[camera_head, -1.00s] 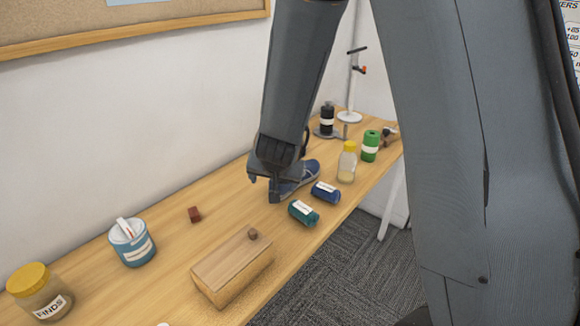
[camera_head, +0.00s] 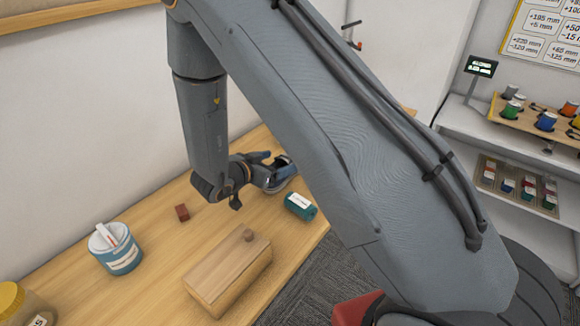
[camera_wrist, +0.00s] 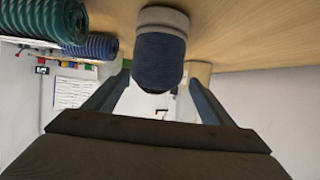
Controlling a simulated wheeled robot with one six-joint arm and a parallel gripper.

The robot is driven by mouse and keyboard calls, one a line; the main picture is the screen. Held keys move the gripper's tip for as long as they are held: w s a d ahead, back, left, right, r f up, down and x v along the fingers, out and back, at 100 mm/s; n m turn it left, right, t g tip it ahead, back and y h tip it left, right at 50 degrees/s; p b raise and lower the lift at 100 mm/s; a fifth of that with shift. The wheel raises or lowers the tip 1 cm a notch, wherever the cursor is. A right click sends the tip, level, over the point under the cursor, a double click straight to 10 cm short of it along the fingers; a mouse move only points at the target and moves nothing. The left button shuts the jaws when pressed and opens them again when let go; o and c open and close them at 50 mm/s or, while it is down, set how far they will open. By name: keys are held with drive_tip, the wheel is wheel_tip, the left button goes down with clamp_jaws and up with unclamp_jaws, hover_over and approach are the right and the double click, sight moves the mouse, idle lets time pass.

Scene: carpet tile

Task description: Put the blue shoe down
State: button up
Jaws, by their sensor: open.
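The blue shoe (camera_head: 284,174) is on the wooden table, partly hidden behind my gripper and arm in the head view. In the wrist view, where the scene shows upside down, the rounded end of the shoe (camera_wrist: 160,62) faces me, with its pale sole against the tabletop. My gripper (camera_head: 262,168) is low over the table, right at the shoe. In the wrist view its two fingers (camera_wrist: 157,84) stand apart on either side of the shoe, with visible gaps, so it is open and not clamped on it.
A teal can (camera_head: 300,206) lies close to the shoe; a blue ribbed can (camera_wrist: 92,46) is beside it in the wrist view. A wooden box (camera_head: 228,274), a red block (camera_head: 182,212) and a blue tub (camera_head: 116,250) stand nearer. Shelves (camera_head: 510,150) are at right.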

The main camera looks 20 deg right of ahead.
drive_tip(key=x, duration=0.1)
drive_tip(key=p+x, duration=0.1)
drive_tip(key=x, duration=0.1)
drive_tip(key=p+x, duration=0.1)
drive_tip(key=x, duration=0.1)
drive_tip(key=shift+s+d+r, duration=0.1)
drive_tip(key=shift+s+d, duration=0.15)
drive_tip(key=shift+d, duration=0.15)
drive_tip(key=shift+w+d+f, duration=0.25)
drive_tip(key=shift+w+d, duration=0.05)
drive_tip(key=c, duration=1.4)
